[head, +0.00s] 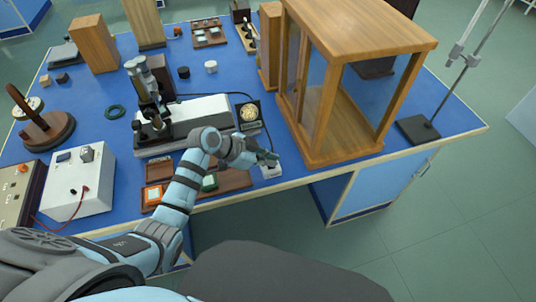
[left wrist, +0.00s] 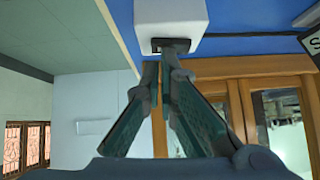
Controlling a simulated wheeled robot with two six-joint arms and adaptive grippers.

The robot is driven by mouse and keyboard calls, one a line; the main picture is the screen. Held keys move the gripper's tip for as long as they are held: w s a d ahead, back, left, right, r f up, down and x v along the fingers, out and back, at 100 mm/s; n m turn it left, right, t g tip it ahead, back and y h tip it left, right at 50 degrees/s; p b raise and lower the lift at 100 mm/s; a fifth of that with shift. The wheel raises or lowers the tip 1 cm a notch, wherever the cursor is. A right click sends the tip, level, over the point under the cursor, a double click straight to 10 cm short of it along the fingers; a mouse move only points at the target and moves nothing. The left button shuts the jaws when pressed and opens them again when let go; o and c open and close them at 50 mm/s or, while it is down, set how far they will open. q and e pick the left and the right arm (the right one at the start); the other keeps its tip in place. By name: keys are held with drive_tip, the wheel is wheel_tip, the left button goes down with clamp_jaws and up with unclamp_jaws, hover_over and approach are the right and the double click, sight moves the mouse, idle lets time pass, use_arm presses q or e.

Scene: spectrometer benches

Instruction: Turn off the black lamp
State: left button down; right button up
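A small white box (head: 271,171) stands at the front edge of the blue bench, with a dark lead running back from it toward a black upright apparatus (head: 149,88). I cannot tell for sure which part of that apparatus is the black lamp, or whether it is lit. My left gripper (head: 272,158) is at the white box. In the left wrist view the white box (left wrist: 170,14) has a dark slot or switch (left wrist: 171,44) on its near face. The fingertips meet there, shut and apparently empty; contact is unclear. My right gripper is out of view.
A wooden glazed case (head: 345,150) stands just right of the gripper. A dial instrument (head: 248,115) is behind it. A wooden tray (head: 228,181) lies to its left, with a white meter box (head: 80,182) farther left.

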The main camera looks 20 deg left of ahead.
use_arm(q)
drive_tip(key=shift+s+d, duration=0.1)
drive_tip(key=shift+d, duration=0.05)
wheel_tip(320, 180, up, 5)
drive_tip(key=p, duration=0.5)
drive_tip(key=shift+s+d, duration=0.15)
drive_tip(key=v, duration=0.9)
drive_tip(key=shift+s+f, duration=0.2)
drive_tip(key=shift+s, duration=0.25)
